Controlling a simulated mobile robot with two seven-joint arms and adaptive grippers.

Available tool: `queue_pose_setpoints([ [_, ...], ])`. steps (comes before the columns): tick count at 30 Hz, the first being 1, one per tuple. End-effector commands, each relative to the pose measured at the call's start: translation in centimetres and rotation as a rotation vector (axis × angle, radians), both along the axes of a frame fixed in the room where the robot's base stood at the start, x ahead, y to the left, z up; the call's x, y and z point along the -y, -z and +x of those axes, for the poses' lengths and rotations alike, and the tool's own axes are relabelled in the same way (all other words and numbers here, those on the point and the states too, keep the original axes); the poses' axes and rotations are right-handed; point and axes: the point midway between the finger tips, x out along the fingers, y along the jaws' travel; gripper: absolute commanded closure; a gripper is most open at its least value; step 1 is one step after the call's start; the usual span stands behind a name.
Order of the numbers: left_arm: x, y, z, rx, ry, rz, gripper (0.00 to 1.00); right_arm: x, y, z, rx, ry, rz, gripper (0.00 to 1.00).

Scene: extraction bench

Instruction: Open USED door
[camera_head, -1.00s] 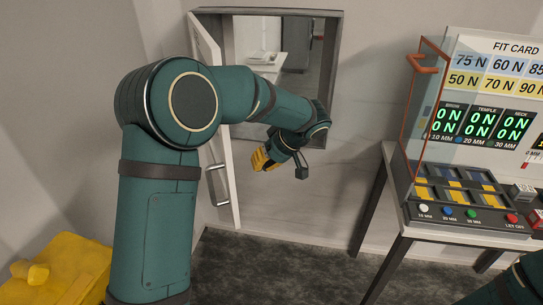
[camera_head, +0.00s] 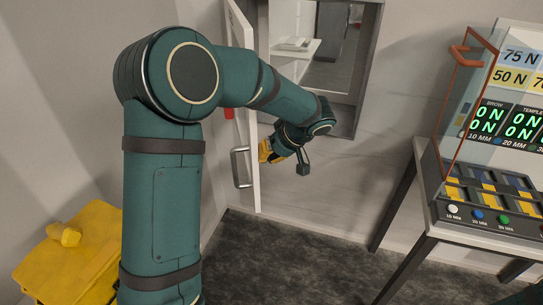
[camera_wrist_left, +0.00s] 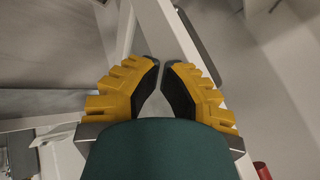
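A white door (camera_head: 252,150) with a silver bar handle (camera_head: 240,168) stands swung out at the left side of a framed wall opening. No USED label is readable on it. My left gripper (camera_head: 271,152), with yellow fingers, is just right of the door, on the side away from the handle. In the left wrist view my left gripper (camera_wrist_left: 161,66) has its fingertips almost together, with nothing seen between them. A white edge, seemingly the door's (camera_wrist_left: 172,35), runs behind the fingertips; I cannot tell whether they touch. My right gripper is out of view.
The grey-framed opening (camera_head: 358,100) shows a white shelf (camera_head: 290,50) inside. A bench with a FIT CARD panel (camera_head: 520,75) and coloured buttons stands at right. A yellow box (camera_head: 75,255) is at lower left. Dark carpet (camera_head: 300,260) lies open between.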

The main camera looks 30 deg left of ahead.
Motion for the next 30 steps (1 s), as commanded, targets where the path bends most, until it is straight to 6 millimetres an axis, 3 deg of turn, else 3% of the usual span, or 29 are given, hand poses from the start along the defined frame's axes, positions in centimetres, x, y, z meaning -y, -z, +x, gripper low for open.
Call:
queue_pose_setpoints([
  [14,-7.0,0.3,-6.5,0.003,0.165,-0.002,1.0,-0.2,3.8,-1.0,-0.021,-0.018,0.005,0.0],
  [21,-11.9,0.3,-10.2,0.002,0.236,0.0,1.0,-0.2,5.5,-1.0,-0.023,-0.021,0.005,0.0],
  [25,-14.2,0.2,-11.6,0.001,0.241,0.0,1.0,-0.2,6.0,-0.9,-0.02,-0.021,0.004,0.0],
  [30,-15.4,0.1,-12.4,0.0,0.244,0.0,1.0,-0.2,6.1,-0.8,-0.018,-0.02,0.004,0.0],
])
